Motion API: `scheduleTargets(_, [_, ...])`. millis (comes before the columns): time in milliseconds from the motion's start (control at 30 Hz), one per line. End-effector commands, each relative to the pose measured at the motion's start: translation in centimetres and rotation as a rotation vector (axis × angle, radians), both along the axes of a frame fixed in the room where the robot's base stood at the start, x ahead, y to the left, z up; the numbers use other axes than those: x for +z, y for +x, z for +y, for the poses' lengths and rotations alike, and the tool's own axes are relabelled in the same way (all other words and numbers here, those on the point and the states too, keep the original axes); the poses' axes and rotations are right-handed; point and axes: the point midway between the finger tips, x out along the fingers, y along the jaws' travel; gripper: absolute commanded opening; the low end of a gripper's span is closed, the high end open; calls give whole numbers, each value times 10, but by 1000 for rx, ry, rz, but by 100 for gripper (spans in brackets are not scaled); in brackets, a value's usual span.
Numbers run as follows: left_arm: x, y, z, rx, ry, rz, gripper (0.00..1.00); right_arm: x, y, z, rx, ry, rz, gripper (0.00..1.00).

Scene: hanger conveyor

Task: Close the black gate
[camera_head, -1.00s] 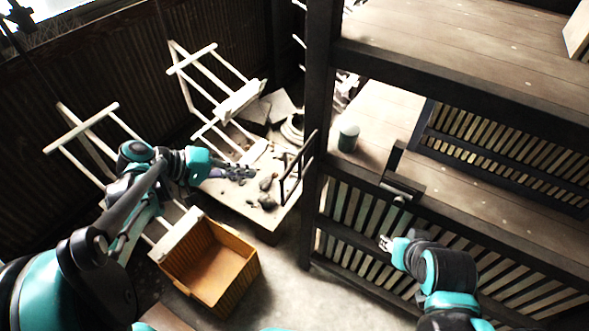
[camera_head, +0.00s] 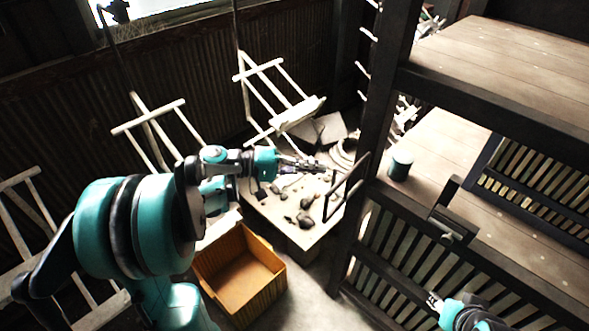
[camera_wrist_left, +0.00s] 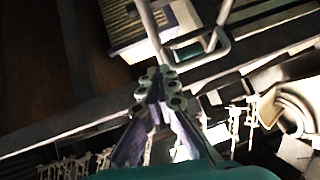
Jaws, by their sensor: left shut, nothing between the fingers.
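The black gate, a small frame of thin bars (camera_head: 347,187), stands out from the dark post at the edge of the stony platform. It also shows in the left wrist view as a bent-bar frame (camera_wrist_left: 222,42), paler in the light. My left gripper (camera_head: 326,169) is shut and empty, just left of the gate's upper part. In the left wrist view its fingertips (camera_wrist_left: 158,84) are together below the frame; I cannot tell whether they touch it. My right gripper (camera_head: 433,299) is low in front of the slatted panel, small in view, its jaws unclear.
A dark post (camera_head: 377,130) and wooden decks (camera_head: 470,150) stand on the right. A green can (camera_head: 400,167) sits on the lower deck. The platform (camera_head: 270,209) holds several stones. An orange-brown crate (camera_head: 240,270) stands on the floor, with pale racks (camera_head: 150,130) along the wall.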

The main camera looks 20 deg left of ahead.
Motion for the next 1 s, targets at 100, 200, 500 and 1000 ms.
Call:
scheduleTargets(100, [-6,-8,-18,-2,0,0,0,-7,0,0,0,0,0,40])
scheduleTargets(200, [-7,-10,-27,0,1,0,0,-10,0,0,0,0,0,40])
scheduleTargets(500, [-7,-12,-33,1,1,0,0,-10,0,0,0,0,0,40])
scheduleTargets(1000, [-6,-17,-41,58,1,0,0,-6,0,0,0,0,0,40])
